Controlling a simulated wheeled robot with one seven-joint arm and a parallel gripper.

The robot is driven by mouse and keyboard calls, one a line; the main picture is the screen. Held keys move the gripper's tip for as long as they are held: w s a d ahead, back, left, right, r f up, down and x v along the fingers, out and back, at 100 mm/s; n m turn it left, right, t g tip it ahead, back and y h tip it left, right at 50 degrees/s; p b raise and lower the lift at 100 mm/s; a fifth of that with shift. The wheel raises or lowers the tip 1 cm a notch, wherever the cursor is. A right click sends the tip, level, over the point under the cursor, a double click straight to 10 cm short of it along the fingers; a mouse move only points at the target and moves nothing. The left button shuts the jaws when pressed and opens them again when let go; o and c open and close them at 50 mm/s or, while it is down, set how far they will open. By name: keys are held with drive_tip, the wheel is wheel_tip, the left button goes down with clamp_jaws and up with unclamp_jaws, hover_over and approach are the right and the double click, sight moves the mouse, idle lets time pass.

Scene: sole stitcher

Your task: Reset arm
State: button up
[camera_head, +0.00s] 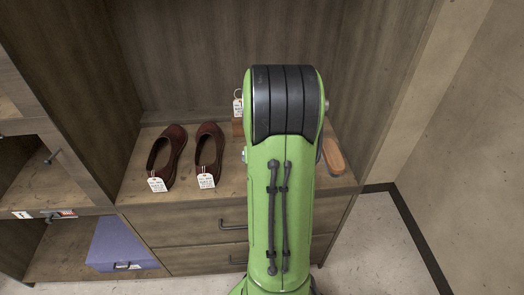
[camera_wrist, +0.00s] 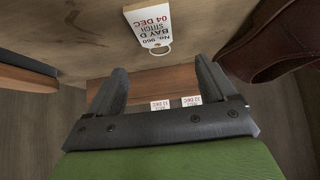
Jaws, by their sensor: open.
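My gripper (camera_wrist: 160,66) shows in the wrist view with its two dark fingers apart and nothing held between them. A white tag (camera_wrist: 150,25) with a ring, reading "No. 960 BAY D STITCH 04 DEC", lies on the wooden surface just beyond the fingertips. A brown block (camera_wrist: 152,82) shows behind and between the fingers; I cannot tell whether they touch it. In the head view my green arm reaches over the shelf and hides the gripper. The tag (camera_head: 238,106) and part of the brown block (camera_head: 237,128) show at the arm's left edge.
Two dark red shoes (camera_head: 167,158) (camera_head: 208,155) with white tags stand on the shelf left of my arm. A tan, sole-shaped item (camera_head: 333,157) lies to its right. Cabinet walls enclose both sides. A blue-purple box (camera_head: 119,243) sits in the lower left compartment.

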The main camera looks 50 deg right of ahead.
drive_tip(key=p+v, duration=0.2)
drive_tip(key=v, duration=0.7)
drive_tip(key=shift+a+r, duration=0.2)
drive_tip(key=shift+s, duration=0.1)
drive_tip(key=w+a+r+n+t+y+p, duration=0.1)
drive_tip(key=w+a+r+n+p, duration=0.15)
drive_tip(key=a+r, duration=0.4)
drive_tip(key=w+a+r+n+y+p, duration=0.1)
drive_tip(key=a+r+n+y+p, duration=0.15)
drive_tip(key=a+r, duration=0.45)
drive_tip(key=s+a+r+n+y+p, duration=0.1)
drive_tip(key=s+a+r+n+p, duration=0.1)
drive_tip(key=s+a, duration=0.3)
drive_tip(key=s+a+r+n+y+p, duration=0.1)
drive_tip(key=s+a+r+n+p, duration=0.1)
drive_tip(key=s+a+r, duration=0.3)
drive_tip(key=a, duration=0.4)
drive_tip(key=shift+a+n+g+p, duration=0.25)
drive_tip(key=shift+n+g+p, duration=0.05)
drive_tip(key=shift+n+p, duration=0.1)
drive_tip(key=shift+y, duration=0.25)
